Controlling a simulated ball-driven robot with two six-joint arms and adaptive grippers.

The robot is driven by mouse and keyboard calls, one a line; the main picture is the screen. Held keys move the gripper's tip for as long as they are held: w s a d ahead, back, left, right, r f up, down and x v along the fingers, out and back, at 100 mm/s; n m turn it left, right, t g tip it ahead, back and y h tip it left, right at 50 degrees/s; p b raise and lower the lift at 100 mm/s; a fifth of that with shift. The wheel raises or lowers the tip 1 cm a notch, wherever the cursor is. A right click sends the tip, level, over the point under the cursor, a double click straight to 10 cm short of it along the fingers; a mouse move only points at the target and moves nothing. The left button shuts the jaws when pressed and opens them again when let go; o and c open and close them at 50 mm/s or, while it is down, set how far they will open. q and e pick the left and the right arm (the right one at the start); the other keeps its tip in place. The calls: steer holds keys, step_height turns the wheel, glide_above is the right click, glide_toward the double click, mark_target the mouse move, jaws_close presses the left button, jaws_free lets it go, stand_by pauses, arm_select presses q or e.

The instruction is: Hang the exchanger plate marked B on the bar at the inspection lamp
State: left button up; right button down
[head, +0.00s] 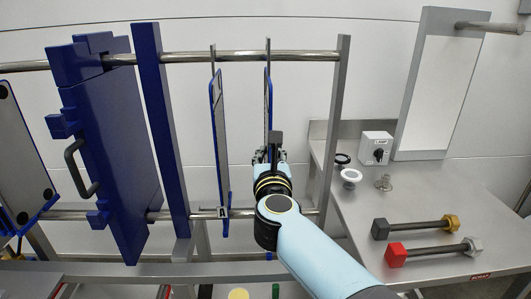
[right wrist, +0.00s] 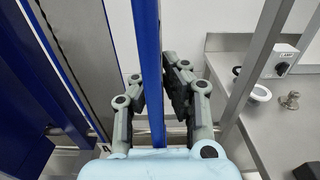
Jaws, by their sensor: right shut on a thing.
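Two thin exchanger plates with blue edges hang in the frame. The left one (head: 218,130) carries a letter A near its bottom. The right one (head: 267,95) is seen nearly edge-on, and its letter is hidden. My right gripper (head: 270,152) is at this right plate's near edge. In the right wrist view its fingers (right wrist: 157,88) are closed from both sides on the plate's blue edge (right wrist: 148,50). The inspection lamp is a white panel (head: 436,85) in a grey frame at the right, with a steel bar (head: 490,27) sticking out at its top. My left gripper is not in view.
The frame has an upper rail (head: 190,57), a lower rail (head: 180,214) and a grey end post (head: 334,120). A thick blue plate (head: 110,150) stands left. The steel bench (head: 460,205) holds a lamp switch box (head: 376,147), rings, a small metal fitting and two bolts (head: 420,225).

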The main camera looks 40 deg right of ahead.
steer(key=b+v, duration=0.2)
steer(key=v, duration=1.1)
steer(key=shift+s+b, duration=0.2)
steer(key=shift+b, duration=0.2)
steer(key=shift+w, duration=0.15)
steer(key=p+x, duration=0.2)
steer(key=x, duration=1)
steer(key=shift+p, duration=0.4)
